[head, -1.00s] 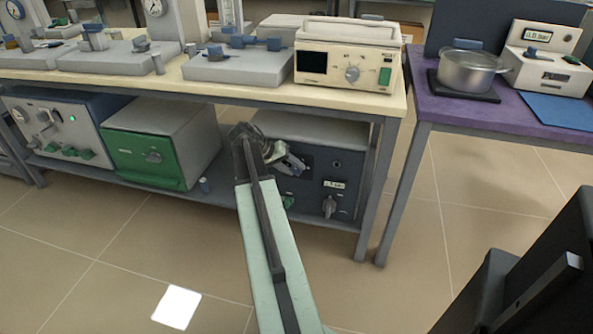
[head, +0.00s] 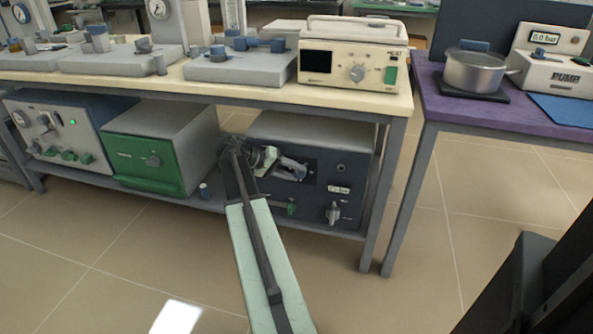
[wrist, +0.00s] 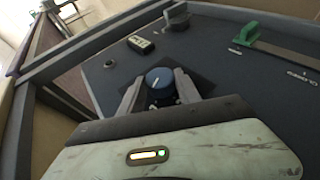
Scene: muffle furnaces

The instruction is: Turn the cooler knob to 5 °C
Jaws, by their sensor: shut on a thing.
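A round blue knob (wrist: 160,77) with a white pointer line sits on a dark panel in the wrist view. My gripper (wrist: 160,84) has a finger on each side of the knob and is shut on it. The pointer tilts a little to the right in that view. No scale or number around the knob is readable. In the head view my gripper (head: 292,170) is at the dark-fronted unit (head: 355,172) on the lower shelf, and it hides the knob there.
A green handle (head: 291,208), a grey knob (head: 333,213) and a small display (head: 339,190) are on the same front. A green-fronted box (head: 140,163) stands to its left. A table leg (head: 382,190) is close on the right. Tiled floor is clear in front.

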